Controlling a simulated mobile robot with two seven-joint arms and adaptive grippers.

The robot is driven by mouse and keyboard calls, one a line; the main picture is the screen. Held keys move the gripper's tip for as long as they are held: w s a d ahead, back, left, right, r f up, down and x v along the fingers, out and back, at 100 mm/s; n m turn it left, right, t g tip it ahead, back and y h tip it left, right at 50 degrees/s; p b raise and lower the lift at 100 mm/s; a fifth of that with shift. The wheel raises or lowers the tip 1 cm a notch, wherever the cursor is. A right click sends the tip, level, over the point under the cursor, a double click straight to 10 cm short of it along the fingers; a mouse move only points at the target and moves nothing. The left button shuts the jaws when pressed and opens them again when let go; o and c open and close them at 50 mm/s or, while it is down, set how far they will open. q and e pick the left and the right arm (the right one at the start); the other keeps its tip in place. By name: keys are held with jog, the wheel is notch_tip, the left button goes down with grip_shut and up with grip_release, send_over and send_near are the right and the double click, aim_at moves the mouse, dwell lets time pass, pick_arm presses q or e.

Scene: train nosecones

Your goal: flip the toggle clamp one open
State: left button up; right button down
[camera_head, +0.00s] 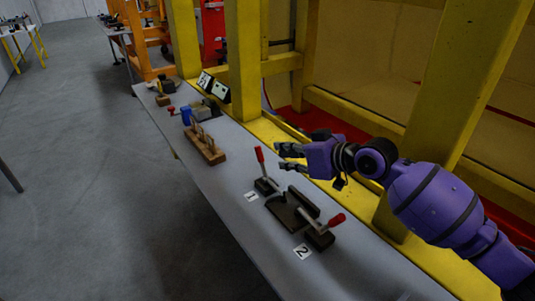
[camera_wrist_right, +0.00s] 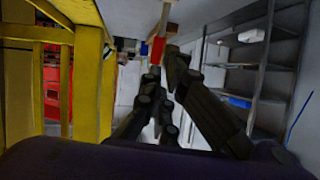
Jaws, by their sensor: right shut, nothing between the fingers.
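Toggle clamp one (camera_head: 266,184) stands on the grey table beside a label with the number 1. Its lever points up and ends in a red handle (camera_head: 259,154). My right gripper (camera_head: 281,156) reaches in from the right, and its fingertips are just right of that red handle. The gripper is shut and empty. In the right wrist view the red handle (camera_wrist_right: 157,49) shows close to the tips of my dark fingers (camera_wrist_right: 163,68); I cannot tell whether they touch. The clamp's base is not clear in that view. My left gripper is not in view.
Toggle clamp two (camera_head: 319,236), with a red handle leaning right, sits nearer by a dark curved holder (camera_head: 288,212). A wooden block with pegs (camera_head: 204,145) and a blue item (camera_head: 186,116) lie farther along. Yellow posts (camera_head: 243,60) line the table's right side.

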aim_at(260, 154)
jog(key=x, duration=0.7)
jog(key=shift+w+a, duration=0.1)
jog(key=shift+w, duration=0.1)
